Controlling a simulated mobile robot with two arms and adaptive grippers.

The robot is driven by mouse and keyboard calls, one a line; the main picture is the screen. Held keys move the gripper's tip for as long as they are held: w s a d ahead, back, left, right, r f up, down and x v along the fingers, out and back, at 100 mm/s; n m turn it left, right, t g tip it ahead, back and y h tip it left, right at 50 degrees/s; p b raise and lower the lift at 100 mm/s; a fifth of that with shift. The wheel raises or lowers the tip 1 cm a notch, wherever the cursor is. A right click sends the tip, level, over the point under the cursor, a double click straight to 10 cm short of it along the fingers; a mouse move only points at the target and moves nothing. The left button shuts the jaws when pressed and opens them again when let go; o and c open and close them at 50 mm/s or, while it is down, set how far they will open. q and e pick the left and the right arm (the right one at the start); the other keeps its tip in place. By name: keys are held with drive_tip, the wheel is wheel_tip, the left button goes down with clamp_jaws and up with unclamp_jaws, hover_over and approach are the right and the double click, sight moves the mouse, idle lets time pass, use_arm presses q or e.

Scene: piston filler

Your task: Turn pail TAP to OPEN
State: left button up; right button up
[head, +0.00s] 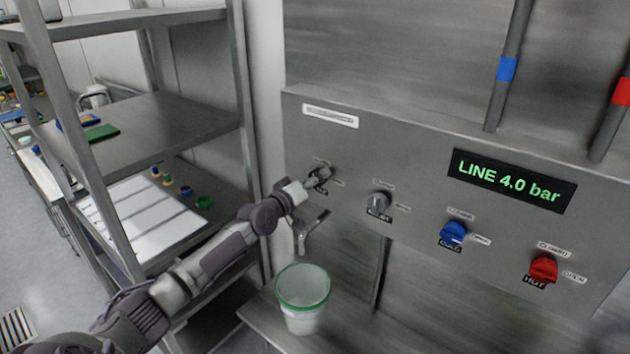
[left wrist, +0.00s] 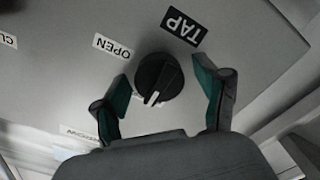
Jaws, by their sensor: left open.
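The TAP knob (left wrist: 158,80) is a round black dial with a pale pointer mark in the left wrist view. A black TAP label (left wrist: 183,27) and a white OPEN label (left wrist: 113,46) sit beside it on the grey panel. My left gripper (left wrist: 160,92) is open, with one green-padded finger on each side of the knob; I cannot tell whether they touch it. In the head view my left gripper (head: 320,178) is at the panel's left end and largely hides the knob. The pail (head: 303,298), pale with a green rim, stands below the spout (head: 303,238). My right gripper is not in view.
To the right on the panel are a grey knob (head: 379,202), a blue knob (head: 453,233) and a red knob (head: 543,270). A display (head: 512,181) reads LINE 4.0 bar. A metal shelf rack (head: 150,130) stands left, close to my left arm.

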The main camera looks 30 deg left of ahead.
use_arm(q)
drive_tip(key=c, duration=1.2)
drive_tip(key=shift+o, duration=0.2)
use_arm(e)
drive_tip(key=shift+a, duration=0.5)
use_arm(q)
drive_tip(key=shift+m, duration=0.3)
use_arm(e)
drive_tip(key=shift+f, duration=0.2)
use_arm(q)
drive_tip(key=m+b, duration=0.1)
drive_tip(key=m, duration=0.1)
drive_tip(key=shift+m+b, duration=0.35)
drive_tip(key=shift+m, duration=0.05)
drive_tip(key=m+b, duration=0.1)
drive_tip(key=m, duration=0.3)
drive_tip(key=shift+m, duration=0.3)
drive_tip(key=m+b, duration=0.1)
drive_tip(key=m, duration=0.8)
drive_tip(key=shift+m, duration=0.4)
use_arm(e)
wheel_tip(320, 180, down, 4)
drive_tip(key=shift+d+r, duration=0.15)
